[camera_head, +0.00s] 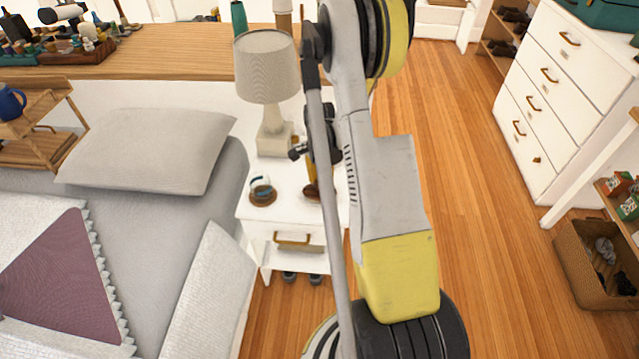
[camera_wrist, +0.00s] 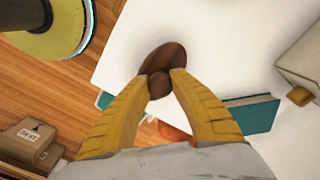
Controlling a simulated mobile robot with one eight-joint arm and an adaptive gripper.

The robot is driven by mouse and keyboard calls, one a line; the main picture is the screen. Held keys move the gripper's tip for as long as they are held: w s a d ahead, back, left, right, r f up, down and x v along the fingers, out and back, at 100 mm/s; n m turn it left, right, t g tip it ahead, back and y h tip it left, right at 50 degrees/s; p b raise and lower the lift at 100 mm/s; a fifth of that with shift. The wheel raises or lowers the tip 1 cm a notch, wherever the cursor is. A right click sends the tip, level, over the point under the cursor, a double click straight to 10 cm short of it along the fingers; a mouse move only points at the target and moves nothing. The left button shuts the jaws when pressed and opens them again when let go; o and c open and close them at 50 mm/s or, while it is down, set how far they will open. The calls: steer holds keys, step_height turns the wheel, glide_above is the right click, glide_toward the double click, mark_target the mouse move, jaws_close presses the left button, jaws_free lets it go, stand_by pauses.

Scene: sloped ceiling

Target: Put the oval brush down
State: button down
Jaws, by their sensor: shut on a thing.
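The oval brush (camera_wrist: 163,58) is dark brown and sits between the tips of my gripper (camera_wrist: 159,80) in the wrist view. The yellow fingers are shut on it. Behind it is the white top of the nightstand (camera_wrist: 225,45); I cannot tell whether the brush touches it. In the head view, the brush (camera_head: 311,191) shows as a small brown patch over the right part of the nightstand (camera_head: 258,213). My gripper (camera_head: 311,178) is mostly hidden behind my arm there.
A lamp (camera_head: 268,75) stands at the back of the nightstand. A cup (camera_head: 261,185) on a brown saucer (camera_head: 263,201) is at the left. A teal book (camera_wrist: 252,115) lies near the fingers. The bed (camera_head: 185,235) is left; wooden floor (camera_head: 460,190) is open right.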

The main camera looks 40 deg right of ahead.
mark_target(319, 183)
steer(key=c, duration=1.2)
jaws_free()
step_height(319, 183, up, 12)
steer(key=p, duration=0.5)
steer(key=a+r+n+t, duration=0.2)
steer(key=a+r+n, duration=0.3)
steer(key=a+r, duration=0.5)
steer(key=shift+s+a+r+n+t, duration=0.85)
steer(key=shift+s+a+r+n, duration=1.35)
steer(key=shift+a, duration=1.05)
steer(key=shift+s+a+r+n+t, duration=0.9)
steer(key=shift+s+a+r+n, duration=1.3)
steer(key=shift+a, duration=1)
steer(key=shift+s+a+r+n+t, duration=0.85)
steer(key=shift+s+a+r+n, duration=0.9)
steer(key=shift+a+n, duration=1.2)
